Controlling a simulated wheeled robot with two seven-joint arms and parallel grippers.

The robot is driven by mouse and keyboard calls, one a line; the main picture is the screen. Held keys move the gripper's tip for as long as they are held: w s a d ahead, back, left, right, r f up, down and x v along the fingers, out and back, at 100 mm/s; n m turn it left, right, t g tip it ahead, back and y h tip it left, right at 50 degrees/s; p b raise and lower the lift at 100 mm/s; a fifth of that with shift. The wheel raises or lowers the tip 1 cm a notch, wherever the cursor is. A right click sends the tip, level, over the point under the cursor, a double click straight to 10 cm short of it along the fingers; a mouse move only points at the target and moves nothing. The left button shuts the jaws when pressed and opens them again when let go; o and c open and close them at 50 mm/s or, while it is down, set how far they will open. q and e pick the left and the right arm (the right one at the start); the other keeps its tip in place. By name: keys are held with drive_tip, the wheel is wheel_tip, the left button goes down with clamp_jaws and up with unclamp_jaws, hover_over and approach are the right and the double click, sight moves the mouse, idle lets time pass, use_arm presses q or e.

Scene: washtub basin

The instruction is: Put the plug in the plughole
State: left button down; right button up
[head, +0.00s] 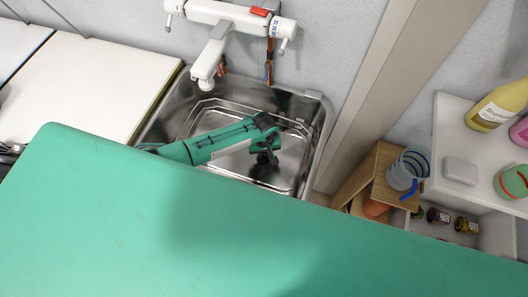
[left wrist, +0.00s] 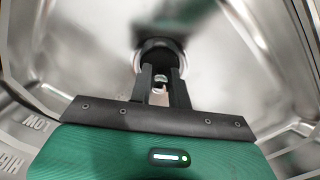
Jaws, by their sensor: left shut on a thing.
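My left gripper (head: 266,150) reaches down into the metal basin (head: 318,120). In the left wrist view its fingers (left wrist: 161,72) are shut on a black round plug (left wrist: 160,46), with a small pale part showing between them. The plug is low, close over the basin floor. A pale ring, apparently the rim of the plughole (left wrist: 184,62), shows partly around and under the plug. The plug and fingers hide most of the hole. I cannot tell whether the plug sits in it or just above it. My right gripper is in neither view.
A white tap (head: 214,52) hangs over the back of the basin. A white worktop (head: 95,85) lies to the left. On the right are a wooden box (head: 360,185) and a white shelf (head: 455,135) with a yellow bottle (head: 498,104). The basin walls stand close around the gripper.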

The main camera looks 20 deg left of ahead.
use_arm(q)
drive_tip(key=shift+f, duration=0.25)
drive_tip(key=c, duration=1.2)
unclamp_jaws()
drive_tip(key=shift+c, duration=0.2)
drive_tip(key=shift+r, duration=0.1)
wheel_tip(320, 180, up, 14)
drive_tip(key=shift+b, duration=0.35)
